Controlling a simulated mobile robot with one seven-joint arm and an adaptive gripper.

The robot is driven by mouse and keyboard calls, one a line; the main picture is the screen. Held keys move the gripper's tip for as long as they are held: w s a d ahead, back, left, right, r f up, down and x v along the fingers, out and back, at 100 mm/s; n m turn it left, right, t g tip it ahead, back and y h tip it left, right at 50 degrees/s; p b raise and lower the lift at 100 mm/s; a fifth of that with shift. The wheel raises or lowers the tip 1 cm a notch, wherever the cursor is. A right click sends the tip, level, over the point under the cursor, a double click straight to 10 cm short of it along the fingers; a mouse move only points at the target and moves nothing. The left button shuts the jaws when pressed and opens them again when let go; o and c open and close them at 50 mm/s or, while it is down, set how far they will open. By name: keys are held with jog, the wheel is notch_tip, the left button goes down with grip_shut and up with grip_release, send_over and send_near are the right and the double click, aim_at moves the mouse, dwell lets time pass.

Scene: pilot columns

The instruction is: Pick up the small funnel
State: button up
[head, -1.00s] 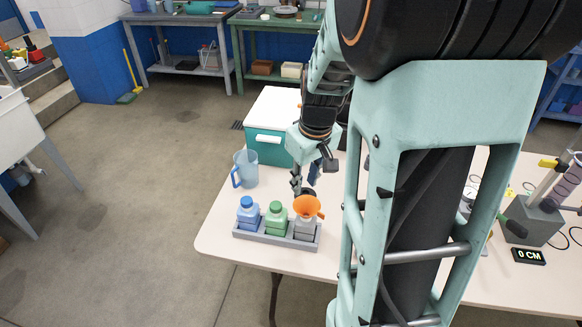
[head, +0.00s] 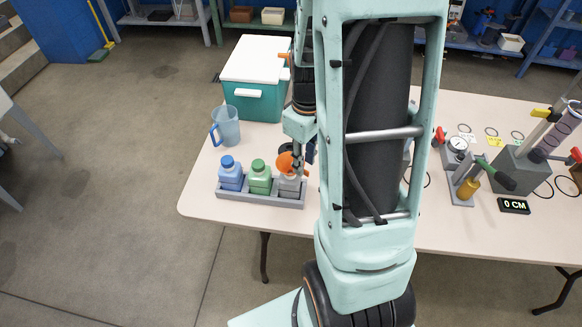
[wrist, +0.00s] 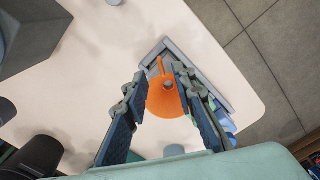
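The small orange funnel (head: 284,163) sits on the grey bottle (head: 289,187), at the right end of a grey tray (head: 262,199). In the wrist view the funnel (wrist: 163,100) shows from above, with a round hole in its middle and a narrow tab at its rim. My gripper (head: 301,160) is at the funnel's right side in the head view, partly covering it. In the wrist view my gripper (wrist: 158,82) has its two fingers apart, with the funnel showing between them. I cannot tell whether a finger touches it.
A blue-capped bottle (head: 231,176) and a green-capped bottle (head: 260,180) share the tray. A blue jug (head: 226,126) and a teal cooler box (head: 262,101) stand behind. A gauge device (head: 458,146) and a grey stand (head: 520,172) are at the right. The table's front left corner is clear.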

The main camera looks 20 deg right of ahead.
jog(key=f, duration=0.4)
jog(key=shift+a, duration=0.2)
grip_shut()
